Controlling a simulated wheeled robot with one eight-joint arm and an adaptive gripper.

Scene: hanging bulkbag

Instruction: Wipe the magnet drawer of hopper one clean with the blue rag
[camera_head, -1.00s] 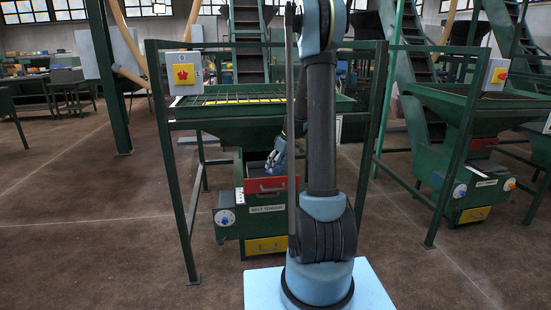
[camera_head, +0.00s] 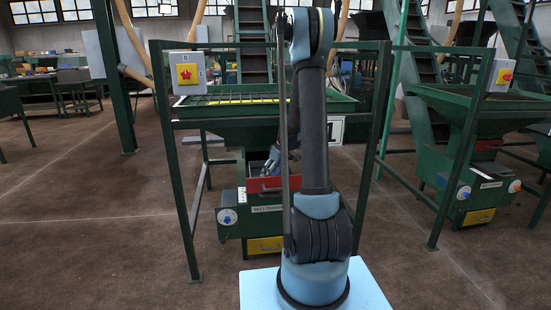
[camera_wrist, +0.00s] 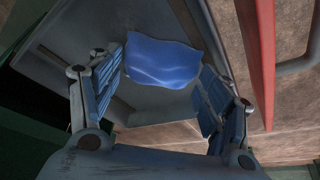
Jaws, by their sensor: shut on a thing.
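The blue rag (camera_wrist: 162,62) is between the two fingers of my gripper (camera_head: 271,164), which is shut on it. In the wrist view the rag lies over the grey inside of the magnet drawer (camera_wrist: 150,105). The drawer's red front (camera_head: 265,184) shows in the head view, pulled out of the green hopper one (camera_head: 236,135). In the head view my gripper is just above and behind that front, partly hidden by my arm. I cannot tell whether the rag touches the drawer floor.
A green frame with a post (camera_head: 172,150) stands around the hopper and carries a red and yellow switch box (camera_head: 187,73). A yellow drawer (camera_head: 264,245) sits below. A second hopper (camera_head: 470,170) stands at the right.

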